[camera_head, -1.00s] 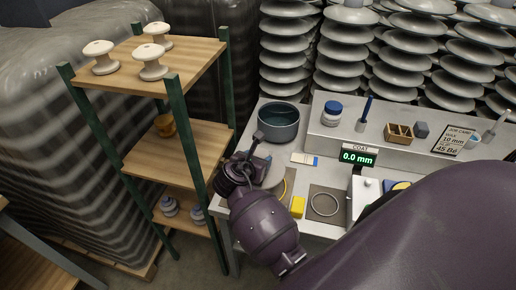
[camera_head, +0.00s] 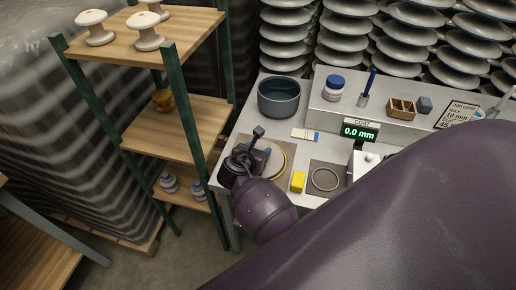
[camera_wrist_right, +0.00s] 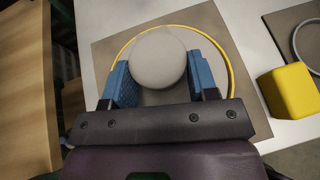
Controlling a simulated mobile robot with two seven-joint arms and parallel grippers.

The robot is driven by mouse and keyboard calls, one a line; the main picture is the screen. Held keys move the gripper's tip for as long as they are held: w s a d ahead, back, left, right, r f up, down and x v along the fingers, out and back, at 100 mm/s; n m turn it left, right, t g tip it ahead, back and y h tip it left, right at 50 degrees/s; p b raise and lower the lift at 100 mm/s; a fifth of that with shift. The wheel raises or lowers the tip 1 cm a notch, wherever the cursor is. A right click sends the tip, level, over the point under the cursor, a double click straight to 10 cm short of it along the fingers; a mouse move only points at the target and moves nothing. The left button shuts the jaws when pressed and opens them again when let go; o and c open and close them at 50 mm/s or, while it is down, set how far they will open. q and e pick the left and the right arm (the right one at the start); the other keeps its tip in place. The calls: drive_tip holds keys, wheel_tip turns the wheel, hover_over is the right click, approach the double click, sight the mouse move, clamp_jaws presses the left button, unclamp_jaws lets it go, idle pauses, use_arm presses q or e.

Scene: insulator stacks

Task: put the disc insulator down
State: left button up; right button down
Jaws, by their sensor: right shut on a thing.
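The disc insulator (camera_wrist_right: 158,58) is a pale grey round disc in the right wrist view. It sits between the two blue fingers of my right gripper (camera_wrist_right: 163,78), which is shut on it. Disc and fingers are over a grey-brown mat (camera_wrist_right: 105,53), inside a yellow ring (camera_wrist_right: 226,52). I cannot tell whether the disc touches the mat. In the head view my right gripper (camera_head: 258,160) is at the bench's left end, largely hiding the disc; part of the yellow ring (camera_head: 285,160) shows beside it. My left gripper is not in view.
A yellow block (camera_head: 298,182) and a second mat with a pale ring (camera_head: 325,179) lie to the right. A dark bowl (camera_head: 278,96) stands behind. A green-posted shelf (camera_head: 180,130) stands close on the left. My purple arm covers the lower right.

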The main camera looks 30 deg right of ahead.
drive_tip(key=shift+w, duration=0.1)
drive_tip(key=shift+c, duration=2)
unclamp_jaws()
drive_tip(key=shift+r, duration=0.1)
